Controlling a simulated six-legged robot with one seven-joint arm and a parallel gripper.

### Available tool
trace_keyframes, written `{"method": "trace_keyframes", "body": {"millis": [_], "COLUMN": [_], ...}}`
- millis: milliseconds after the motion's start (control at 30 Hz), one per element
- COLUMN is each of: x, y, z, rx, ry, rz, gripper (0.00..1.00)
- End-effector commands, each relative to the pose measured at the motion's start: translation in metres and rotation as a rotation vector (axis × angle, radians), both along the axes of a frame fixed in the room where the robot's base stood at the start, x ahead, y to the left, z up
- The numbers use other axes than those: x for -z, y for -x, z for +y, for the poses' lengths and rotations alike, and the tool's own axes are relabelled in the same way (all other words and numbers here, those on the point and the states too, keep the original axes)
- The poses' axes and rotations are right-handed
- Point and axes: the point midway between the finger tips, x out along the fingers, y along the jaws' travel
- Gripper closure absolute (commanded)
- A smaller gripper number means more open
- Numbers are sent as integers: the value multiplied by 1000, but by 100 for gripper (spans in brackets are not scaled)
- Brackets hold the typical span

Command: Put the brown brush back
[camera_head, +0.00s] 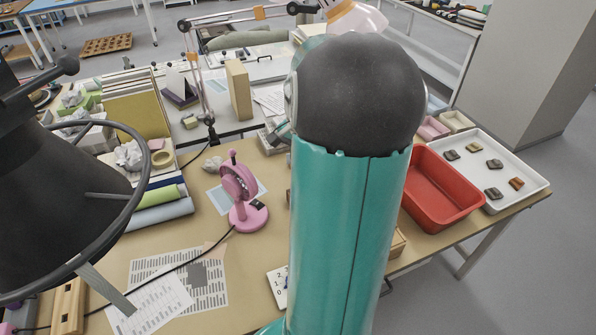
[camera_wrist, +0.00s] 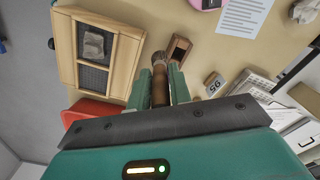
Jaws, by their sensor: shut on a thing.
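In the wrist view the brown brush (camera_wrist: 160,88) stands between the two green fingers of my gripper (camera_wrist: 161,84), which is shut on its handle. Its bristle end (camera_wrist: 159,58) points up the picture, away from my palm. A small wooden block (camera_wrist: 180,47) with a dark slot lies just beyond and right of the bristles. I cannot tell whether the brush touches it. In the head view my arm hides the gripper and the brush.
A wooden frame (camera_wrist: 65,66) with dark mesh panels and a grey sherd (camera_wrist: 94,43) lies left of the brush. A numbered tag (camera_wrist: 214,84) lies right. The red tub (camera_head: 437,205) and white tray (camera_head: 527,184) with several sherds stand right; a pink stand (camera_head: 243,190) stands left.

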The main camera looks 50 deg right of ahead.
Motion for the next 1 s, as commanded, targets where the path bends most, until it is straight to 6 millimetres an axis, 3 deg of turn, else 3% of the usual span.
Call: {"method": "trace_keyframes", "body": {"millis": [100, 400, 600, 800, 1000], "x": [14, 57, 67, 95, 97], "y": [-15, -40, -46, -46, -46], "z": [-17, -44, -51, -51, -51], "rx": [0, 0, 0, 0, 0], "ry": [-4, -2, -1, -2, 1], "rz": [0, -1, -1, 0, -1], "gripper": [100, 100, 100, 100, 100]}}
